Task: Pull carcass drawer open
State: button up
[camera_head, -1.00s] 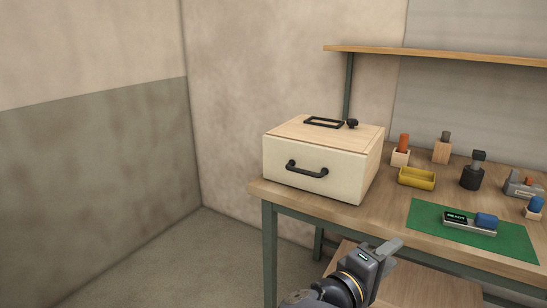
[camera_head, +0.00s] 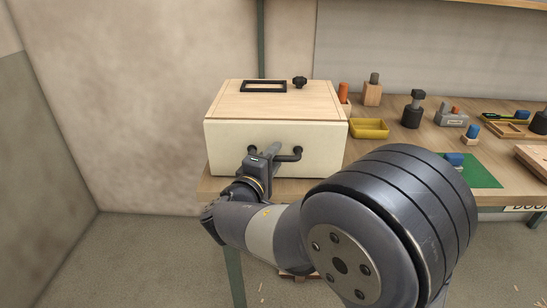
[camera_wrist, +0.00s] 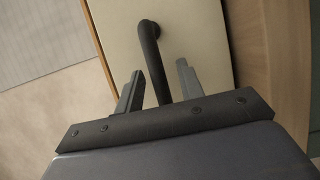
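The carcass (camera_head: 262,98) is a box with a light wood top on the left end of the workbench. Its cream drawer front (camera_head: 325,140) faces me and looks shut. A black bar handle (camera_head: 296,153) is fixed on that front. My gripper (camera_head: 271,150) is at the handle in the head view. In the wrist view, the handle (camera_wrist: 150,50) runs between the two fingers of my gripper (camera_wrist: 160,82), with a visible gap on each side. The fingers are apart and not closed on the bar. Part of the handle is hidden by the gripper.
A yellow tray (camera_head: 369,128), a black-topped tool (camera_head: 412,110) and a green mat (camera_head: 482,172) lie to the right on the bench. Floor (camera_head: 150,255) is clear at left.

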jog(key=shift+w+d, duration=0.1)
grip_shut()
dwell(0.4)
